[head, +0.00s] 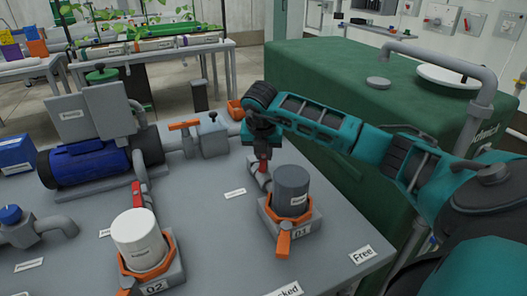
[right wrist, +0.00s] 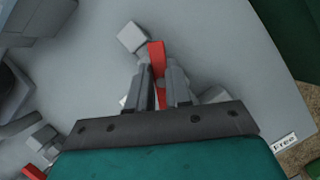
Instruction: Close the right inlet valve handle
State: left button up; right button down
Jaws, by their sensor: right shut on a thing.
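The right inlet valve handle is a red lever (head: 263,166) on the grey pipe behind the dark grey canister marked 01 (head: 291,186). In the right wrist view the red lever (right wrist: 156,52) stands between my fingers and sticks out past their tips. My right gripper (head: 262,150) reaches down onto it from above and is shut on it; the fingers also show in the right wrist view (right wrist: 159,80). The fingers hide part of the lever and the valve body, so its exact angle to the pipe is hard to tell. My left gripper is not in view.
Another red lever (head: 137,196) is on the pipe behind the white canister (head: 140,238). A blue pump (head: 88,165) stands at left. An orange-handled valve (head: 185,125) is just left of my right gripper. A large green tank (head: 380,85) stands behind my right arm.

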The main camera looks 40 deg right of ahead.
jog(key=m+g, duration=0.1)
jog(key=m, duration=0.1)
jog(key=m+g+h, duration=0.1)
jog(key=m, duration=0.2)
jog(key=shift+r+m, duration=0.1)
jog(key=shift+m, duration=0.2)
jog(key=m+g+p, duration=0.1)
jog(key=m, duration=0.2)
jog(key=shift+s, duration=0.1)
jog(key=shift+m+g, duration=0.5)
jog(key=shift+m, duration=0.6)
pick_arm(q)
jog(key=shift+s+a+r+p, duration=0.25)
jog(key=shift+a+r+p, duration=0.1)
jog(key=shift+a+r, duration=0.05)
pick_arm(e)
jog(key=shift+m, duration=0.5)
jog(key=shift+s, duration=0.1)
jog(key=c, duration=1)
grip_release()
jog(key=shift+c, duration=0.2)
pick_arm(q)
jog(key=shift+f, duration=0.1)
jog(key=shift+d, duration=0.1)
